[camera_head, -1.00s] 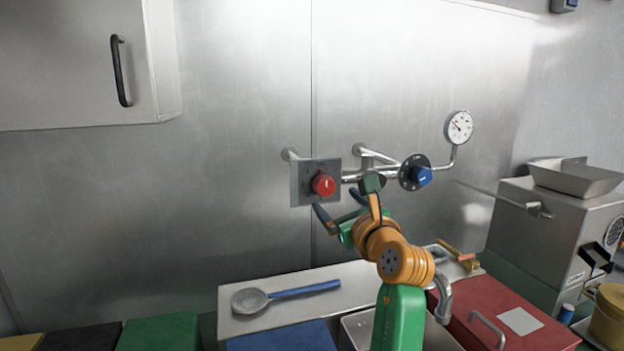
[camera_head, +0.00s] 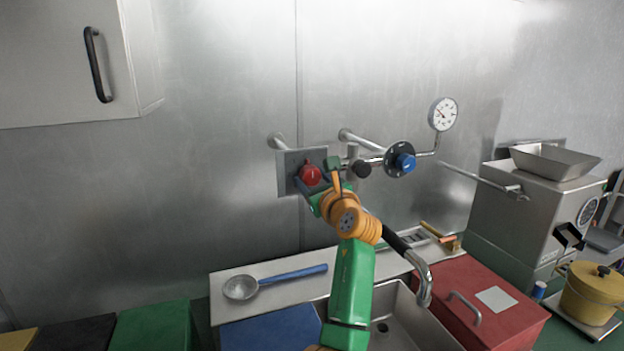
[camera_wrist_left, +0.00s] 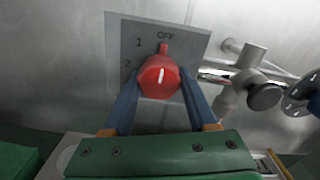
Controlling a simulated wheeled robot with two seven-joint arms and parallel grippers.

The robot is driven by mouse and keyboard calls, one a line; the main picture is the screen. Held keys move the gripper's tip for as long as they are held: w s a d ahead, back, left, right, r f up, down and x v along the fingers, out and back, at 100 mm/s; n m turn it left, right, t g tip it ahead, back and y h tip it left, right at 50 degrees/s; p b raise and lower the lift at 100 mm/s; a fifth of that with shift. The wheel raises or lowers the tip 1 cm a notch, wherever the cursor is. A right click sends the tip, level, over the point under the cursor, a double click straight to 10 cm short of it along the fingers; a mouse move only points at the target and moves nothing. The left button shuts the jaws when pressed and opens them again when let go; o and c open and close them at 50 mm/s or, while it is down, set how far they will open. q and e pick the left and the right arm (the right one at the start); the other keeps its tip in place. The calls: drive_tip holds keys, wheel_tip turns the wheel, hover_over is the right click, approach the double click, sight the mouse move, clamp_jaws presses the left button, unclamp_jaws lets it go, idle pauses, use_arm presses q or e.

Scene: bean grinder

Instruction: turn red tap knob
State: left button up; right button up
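The red tap knob (camera_head: 311,175) sits on a square metal plate (camera_head: 288,165) on the steel wall. In the left wrist view the red knob (camera_wrist_left: 158,76) has a white mark, and its pointer is at the top near "OFF" on the plate (camera_wrist_left: 124,32). My left gripper (camera_head: 318,177) is at the knob, and in the wrist view its two blue fingers (camera_wrist_left: 160,84) stand on either side of it. They look spread, with the knob between them; whether they touch it is unclear. My right gripper is not in view.
A blue knob (camera_head: 405,163), a black knob (camera_head: 362,169) and a gauge (camera_head: 443,114) are on pipes to the right. Below are a sink (camera_head: 395,330) with a faucet (camera_head: 424,285), a ladle (camera_head: 270,282) and a red lid (camera_head: 480,300). A grinder (camera_head: 530,205) stands at right.

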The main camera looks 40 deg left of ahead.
use_arm(q)
drive_tip(key=c, duration=0.4)
